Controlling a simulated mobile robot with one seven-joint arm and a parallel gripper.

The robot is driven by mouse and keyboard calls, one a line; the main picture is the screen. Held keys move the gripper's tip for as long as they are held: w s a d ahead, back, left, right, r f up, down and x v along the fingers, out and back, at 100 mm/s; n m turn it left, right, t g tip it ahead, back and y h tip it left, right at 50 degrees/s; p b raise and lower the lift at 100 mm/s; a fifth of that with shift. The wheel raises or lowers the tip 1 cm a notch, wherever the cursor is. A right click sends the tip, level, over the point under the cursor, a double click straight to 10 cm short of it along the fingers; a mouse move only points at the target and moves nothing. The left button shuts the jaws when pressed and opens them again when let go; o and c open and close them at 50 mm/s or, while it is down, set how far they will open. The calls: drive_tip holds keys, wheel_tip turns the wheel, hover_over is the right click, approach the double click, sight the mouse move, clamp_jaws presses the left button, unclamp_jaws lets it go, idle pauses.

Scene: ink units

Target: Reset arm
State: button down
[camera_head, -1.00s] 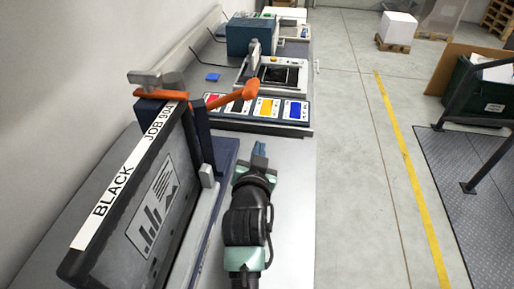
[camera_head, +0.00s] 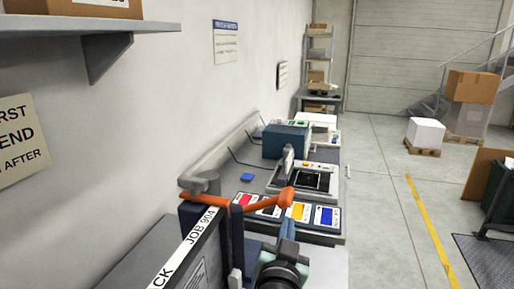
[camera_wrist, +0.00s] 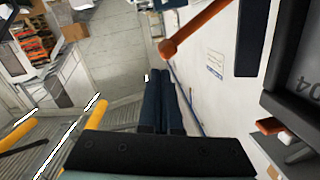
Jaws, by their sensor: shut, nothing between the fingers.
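My gripper (camera_head: 287,228) shows at the bottom of the head view, above the bench and just right of the orange lever. In the wrist view my gripper (camera_wrist: 160,78) has its two dark fingers together, with nothing between them. The black ink unit (camera_head: 208,258), with its white "JOB 904" strip, stands left of my arm and is cut off by the lower edge. The orange lever (camera_head: 262,202) runs across its top to a round knob. In the wrist view the orange lever (camera_wrist: 195,28) lies right of the fingers, apart from them in the picture.
Behind the lever lies a panel of coloured cards (camera_head: 325,216). A device with a dark screen (camera_head: 312,180) and a teal box (camera_head: 287,140) stand further back on the bench. A wall shelf (camera_head: 90,40) juts out at upper left.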

drive_tip(key=s+a+r+n+t+p, duration=0.1)
drive_tip(key=s+a+r+t, duration=0.2)
drive_tip(key=r, duration=1)
drive_tip(key=s+r+n+t, duration=0.1)
drive_tip(key=s+r+t, duration=0.3)
drive_tip(key=r, duration=0.9)
drive_tip(key=s+a+r+n+t+y, duration=0.1)
drive_tip(key=s+a+r, duration=0.1)
drive_tip(key=s+r, duration=0.4)
drive_tip(key=s+a+r+n+t+y, duration=0.1)
drive_tip(key=s+r+n+t+y, duration=0.1)
drive_tip(key=s+r, duration=0.5)
drive_tip(key=shift+s+a+r+y+p, duration=0.15)
drive_tip(key=shift+s+a+y+p, duration=0.2)
drive_tip(key=shift+s, duration=0.2)
drive_tip(key=shift+s+n, duration=0.1)
drive_tip(key=shift+n, duration=0.2)
